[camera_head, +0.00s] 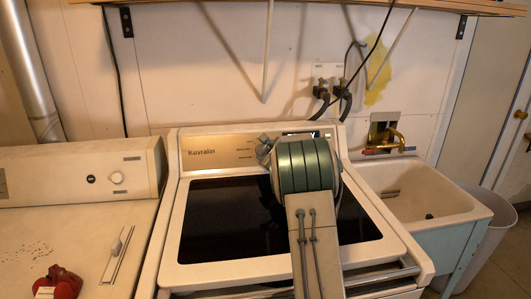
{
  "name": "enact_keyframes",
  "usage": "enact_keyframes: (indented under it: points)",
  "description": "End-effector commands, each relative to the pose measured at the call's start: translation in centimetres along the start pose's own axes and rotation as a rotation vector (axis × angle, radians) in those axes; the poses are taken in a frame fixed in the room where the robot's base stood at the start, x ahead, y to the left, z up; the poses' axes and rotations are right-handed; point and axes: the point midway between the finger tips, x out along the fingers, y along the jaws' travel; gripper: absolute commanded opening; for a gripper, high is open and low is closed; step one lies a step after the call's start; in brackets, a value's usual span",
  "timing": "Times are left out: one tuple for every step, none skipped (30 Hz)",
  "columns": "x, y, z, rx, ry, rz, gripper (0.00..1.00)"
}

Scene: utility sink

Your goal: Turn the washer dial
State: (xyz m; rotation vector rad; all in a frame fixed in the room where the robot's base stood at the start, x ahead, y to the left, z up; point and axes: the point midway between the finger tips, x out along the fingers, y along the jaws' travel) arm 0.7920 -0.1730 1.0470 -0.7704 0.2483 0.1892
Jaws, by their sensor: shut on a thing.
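My gripper (265,147) is at the right half of this panel, at the end of my green and grey arm. Its grey fingers are against the panel front, shut on what appears to be the washer dial. The dial itself is hidden by the fingers and my wrist, so its angle cannot be told. Part of a dark display (300,133) shows just above my wrist.
A second white machine (70,190) with a round knob (117,178) stands at left, with a red object (60,283) on top. A utility sink (425,190) with a brass faucet (385,142) is at right. A wooden shelf (300,5) runs above. Hoses (335,95) hang behind the washer.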

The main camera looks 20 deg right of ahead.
Motion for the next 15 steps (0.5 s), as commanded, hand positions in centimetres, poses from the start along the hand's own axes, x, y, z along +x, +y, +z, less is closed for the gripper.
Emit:
enact_keyframes:
  points:
    - [0.00, 0.01, -0.04, -0.006, 0.000, 0.003, 0.22]
    - [0.00, 0.00, -0.04, -0.012, 0.000, 0.004, 0.22]
    - [0.00, -0.02, -0.05, -0.021, 0.000, 0.007, 0.22]
    - [0.00, -0.03, -0.06, -0.031, 0.000, 0.011, 0.22]
    - [0.00, -0.04, -0.08, -0.041, 0.001, 0.015, 0.22]
    - [0.00, -0.07, -0.10, -0.058, 0.001, 0.021, 0.22]
    - [0.00, -0.09, -0.10, -0.073, 0.001, 0.026, 0.22]
    - [0.01, -0.11, -0.10, -0.089, 0.001, 0.032, 0.22]
    - [0.02, -0.16, -0.08, -0.113, 0.000, 0.040, 0.22]
    - [0.02, -0.20, -0.07, -0.133, 0.000, 0.047, 0.22]
    - [0.02, -0.21, -0.08, -0.155, 0.000, 0.055, 0.22]
    - [0.02, -0.25, -0.09, -0.184, 0.001, 0.066, 0.22]
    - [0.02, -0.31, -0.08, -0.208, 0.001, 0.074, 0.22]
    - [0.02, -0.37, -0.07, -0.233, 0.001, 0.083, 0.22]
    - [0.02, -0.43, -0.06, -0.267, 0.001, 0.096, 0.22]
